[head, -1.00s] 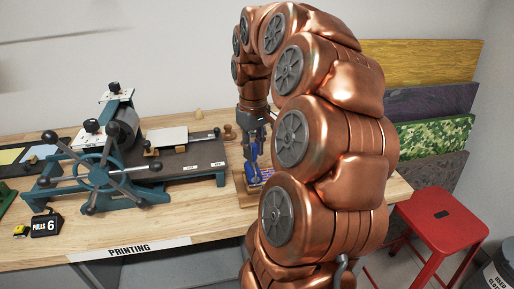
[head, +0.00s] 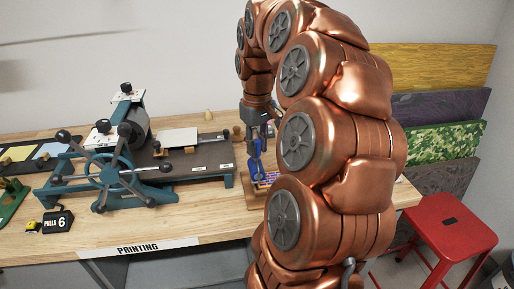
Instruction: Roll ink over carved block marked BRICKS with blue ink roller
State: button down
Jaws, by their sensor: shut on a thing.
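My gripper (head: 258,134) points down over the right part of the workbench and is shut on the blue ink roller (head: 256,166). The roller hangs upright, its lower end at or just above a small blue patterned block (head: 264,179) with light and orange marks. I cannot tell whether they touch. The block lies on a wooden base (head: 251,203). My arm hides the right side of the block and base. Any lettering on the block is too small to read.
A teal printing press (head: 120,165) with a spoked wheel stands left of the base. A sign reading "PULLS 6" (head: 57,222) sits near the front edge. A red stool (head: 452,230) stands at the right. Bare bench (head: 190,218) lies in front of the press.

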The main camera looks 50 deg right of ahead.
jog(key=shift+r+p, duration=0.85)
jog(key=shift+r, duration=1.5)
